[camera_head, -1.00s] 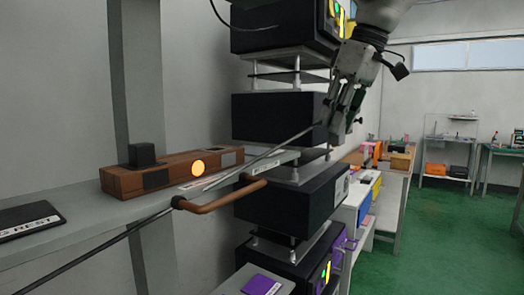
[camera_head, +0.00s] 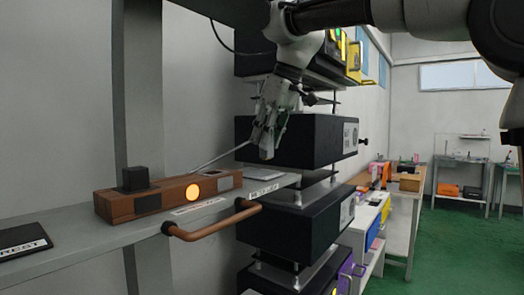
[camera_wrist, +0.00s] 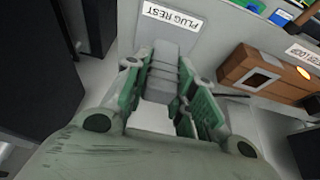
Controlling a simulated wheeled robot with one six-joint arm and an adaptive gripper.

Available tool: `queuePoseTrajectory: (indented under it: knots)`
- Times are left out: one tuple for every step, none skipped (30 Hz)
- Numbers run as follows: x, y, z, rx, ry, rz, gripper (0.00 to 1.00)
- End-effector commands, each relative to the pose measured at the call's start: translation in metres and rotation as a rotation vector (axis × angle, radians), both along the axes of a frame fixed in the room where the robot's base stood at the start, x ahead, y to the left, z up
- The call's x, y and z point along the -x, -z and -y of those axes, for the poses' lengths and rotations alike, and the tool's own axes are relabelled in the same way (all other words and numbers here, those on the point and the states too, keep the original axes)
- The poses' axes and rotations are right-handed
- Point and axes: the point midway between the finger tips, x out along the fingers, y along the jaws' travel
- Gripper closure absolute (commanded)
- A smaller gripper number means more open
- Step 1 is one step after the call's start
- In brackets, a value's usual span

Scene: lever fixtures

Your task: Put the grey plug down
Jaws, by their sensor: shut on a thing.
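My gripper (camera_head: 264,140) is above the right end of the grey shelf. In the wrist view my gripper (camera_wrist: 158,95) has its green-sided fingers shut on the grey plug (camera_wrist: 163,58), which shows as a pale grey piece between them. A thin grey lead runs from the gripper down to the left behind the brown box in the head view. The PLUG REST label (camera_wrist: 172,18) and a darker grey pad (camera_wrist: 185,34) lie just beyond the plug in the wrist view. Whether the plug touches the pad cannot be told.
A brown box (camera_head: 170,194) with a lit orange lamp and a black block stands left on the shelf. A copper-coloured handle (camera_head: 213,222) juts from the shelf's front edge. Black cabinets (camera_head: 300,143) stand stacked close behind and right of the gripper.

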Motion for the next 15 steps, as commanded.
queuePoseTrajectory:
  knots:
    - [-0.004, 0.000, -0.006, 0.000, 0.000, 0.000, 0.98]
    - [-0.006, 0.000, -0.008, 0.000, 0.000, 0.000, 0.98]
    - [-0.008, 0.000, -0.010, 0.000, 0.001, 0.000, 0.98]
    - [-0.008, 0.001, -0.011, 0.000, 0.001, 0.000, 0.98]
    - [-0.009, 0.003, -0.011, 0.001, 0.001, -0.001, 0.98]
    - [-0.009, 0.007, -0.012, 0.001, 0.001, -0.002, 0.98]
    - [-0.009, 0.012, -0.011, 0.001, 0.001, -0.001, 0.98]
    - [-0.008, 0.017, -0.011, 0.002, 0.001, -0.003, 0.98]
    - [-0.008, 0.023, -0.011, 0.001, 0.001, -0.001, 0.98]
    - [-0.008, 0.027, -0.011, 0.001, 0.001, -0.002, 0.98]
    - [-0.008, 0.030, -0.011, 0.001, 0.000, -0.001, 0.98]
    - [-0.008, 0.033, -0.011, 0.000, 0.000, 0.000, 0.98]
    - [-0.008, 0.034, -0.011, 0.000, 0.000, 0.000, 0.98]
    - [-0.008, 0.035, -0.011, 0.000, 0.000, 0.000, 0.98]
    - [-0.009, 0.035, -0.011, -0.001, 0.000, 0.001, 0.98]
